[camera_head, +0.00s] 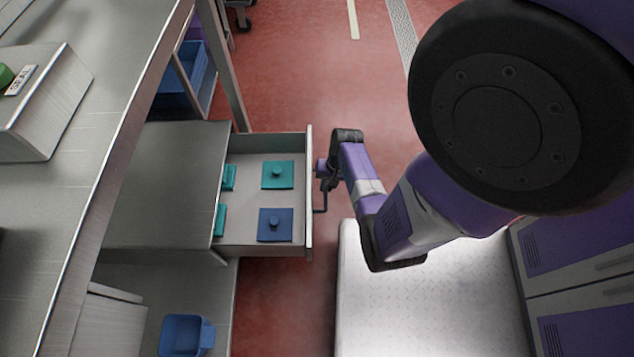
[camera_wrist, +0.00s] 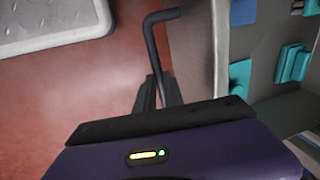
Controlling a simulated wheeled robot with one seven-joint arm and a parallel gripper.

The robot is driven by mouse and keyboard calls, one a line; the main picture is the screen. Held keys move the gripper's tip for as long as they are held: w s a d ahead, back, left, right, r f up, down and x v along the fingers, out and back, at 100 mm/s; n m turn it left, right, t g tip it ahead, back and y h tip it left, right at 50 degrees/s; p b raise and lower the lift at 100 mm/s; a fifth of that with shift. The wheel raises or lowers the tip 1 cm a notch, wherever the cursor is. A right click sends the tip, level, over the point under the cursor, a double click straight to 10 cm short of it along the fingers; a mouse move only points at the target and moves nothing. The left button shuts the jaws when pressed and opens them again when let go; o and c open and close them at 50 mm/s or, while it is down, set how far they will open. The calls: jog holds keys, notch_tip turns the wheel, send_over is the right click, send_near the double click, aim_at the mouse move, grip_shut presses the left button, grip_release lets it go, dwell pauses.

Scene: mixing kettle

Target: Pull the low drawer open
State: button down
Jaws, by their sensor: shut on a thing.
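The low drawer (camera_head: 309,235) stands pulled out from its cabinet under the counter, with its inside in view. It holds several teal and blue square pieces with knobs, among them a teal one (camera_head: 278,174) and a blue one (camera_head: 275,225). The dark bar handle (camera_wrist: 152,40) is on the drawer's front panel (camera_wrist: 192,55). My gripper (camera_head: 322,183) is at the handle on the outer side of the front. In the wrist view, my gripper's dark fingers (camera_wrist: 158,92) are shut on the handle bar. Part of the grip is hidden by my wrist.
A metal counter (camera_head: 110,75) runs along the left, with a sloped box (camera_head: 50,105) on it. A blue bin (camera_head: 186,335) stands low at the bottom. A pale platform (camera_head: 400,310) and purple cabinets (camera_head: 565,235) are at the lower right. Red floor (camera_head: 300,70) is clear beyond the drawer.

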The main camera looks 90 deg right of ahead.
jog(key=shift+s+d, duration=0.2)
jog(key=shift+s, duration=2.75)
jog(key=c, duration=1.5)
grip_release()
jog(key=shift+o, duration=0.2)
jog(key=shift+r+p, duration=0.1)
jog(key=shift+p, duration=0.25)
notch_tip(320, 180, up, 7)
jog(key=s+p, duration=0.1)
jog(key=p, duration=0.2)
jog(key=shift+s+r, duration=0.2)
jog(key=shift+d, duration=0.1)
